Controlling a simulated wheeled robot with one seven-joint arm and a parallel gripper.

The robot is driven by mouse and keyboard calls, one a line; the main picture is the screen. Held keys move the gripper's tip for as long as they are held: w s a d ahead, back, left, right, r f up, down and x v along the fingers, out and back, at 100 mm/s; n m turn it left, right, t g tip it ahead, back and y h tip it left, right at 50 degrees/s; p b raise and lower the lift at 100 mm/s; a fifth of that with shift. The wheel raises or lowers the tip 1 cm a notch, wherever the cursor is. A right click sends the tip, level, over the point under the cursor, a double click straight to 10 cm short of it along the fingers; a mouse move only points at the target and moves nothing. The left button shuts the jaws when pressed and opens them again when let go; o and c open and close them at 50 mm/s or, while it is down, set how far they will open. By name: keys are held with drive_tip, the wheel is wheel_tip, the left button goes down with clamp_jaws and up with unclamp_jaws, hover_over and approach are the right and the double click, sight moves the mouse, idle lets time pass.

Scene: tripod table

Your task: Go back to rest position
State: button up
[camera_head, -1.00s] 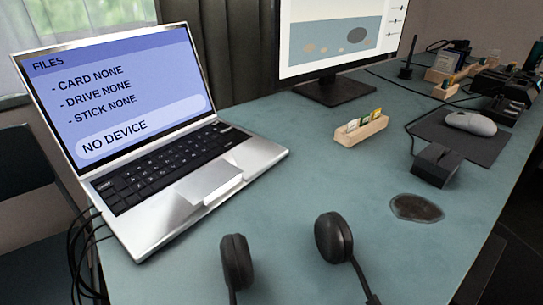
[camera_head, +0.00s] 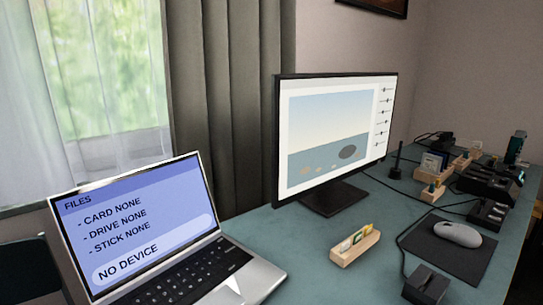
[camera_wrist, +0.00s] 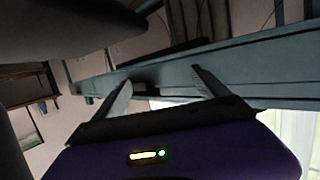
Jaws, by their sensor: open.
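My gripper (camera_wrist: 161,78) shows in the wrist view with its two grey fingers apart and nothing between them. The wrist view is tilted, with a long blue-grey edge (camera_wrist: 270,55) behind the fingers. In the head view my gripper is out of sight. A silver laptop (camera_head: 258,275) stands open at the lower left, its screen reading "NO DEVICE", with card, drive and stick all "NONE".
The teal desk (camera_head: 290,238) carries a monitor (camera_head: 335,140), a wooden holder with small cards (camera_head: 355,247), a grey mouse (camera_head: 457,234) on a dark mat (camera_head: 470,262), and a small black box (camera_head: 427,284). Wooden blocks and black devices (camera_head: 490,182) crowd the back right.

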wheel_tip(320, 180, up, 22)
drive_tip(key=p, duration=1.9)
drive_tip(key=shift+p, duration=0.35)
